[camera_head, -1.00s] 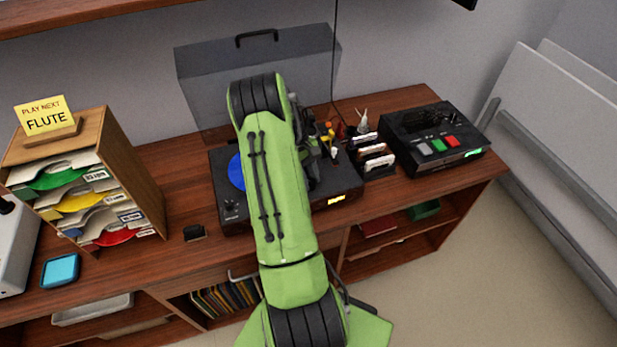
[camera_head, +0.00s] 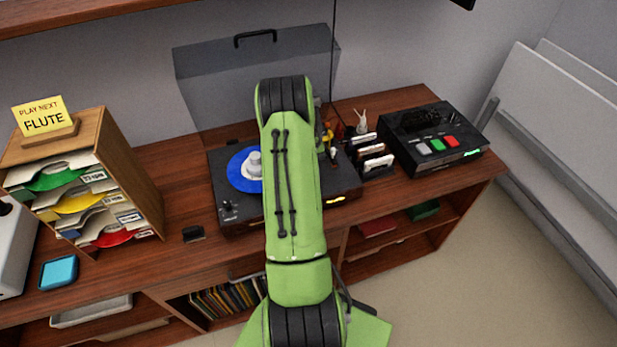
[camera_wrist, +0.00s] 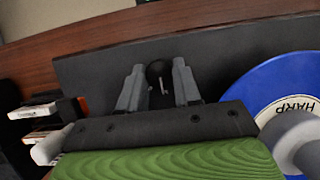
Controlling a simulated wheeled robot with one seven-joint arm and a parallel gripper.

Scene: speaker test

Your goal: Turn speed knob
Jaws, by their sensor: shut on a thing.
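In the wrist view my gripper (camera_wrist: 158,92) has its two grey fingers on either side of a small round black knob (camera_wrist: 157,71), shut on it. The knob has a pale mark and sits on the dark top of the turntable (camera_wrist: 95,75). In the head view the turntable (camera_head: 235,222) stands on the wooden desk, with a blue record (camera_head: 238,179) and a grey piece at its centre. My green arm hides the knob and my gripper in that view. The record shows in the wrist view (camera_wrist: 255,88) with the label "HARP".
The raised clear lid (camera_head: 215,95) stands behind the turntable. To the right are a rack of cartridges (camera_head: 376,163) and a black device with coloured buttons (camera_head: 440,125). A record sorter (camera_head: 135,170) with a "FLUTE" sign (camera_head: 42,115) stands left.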

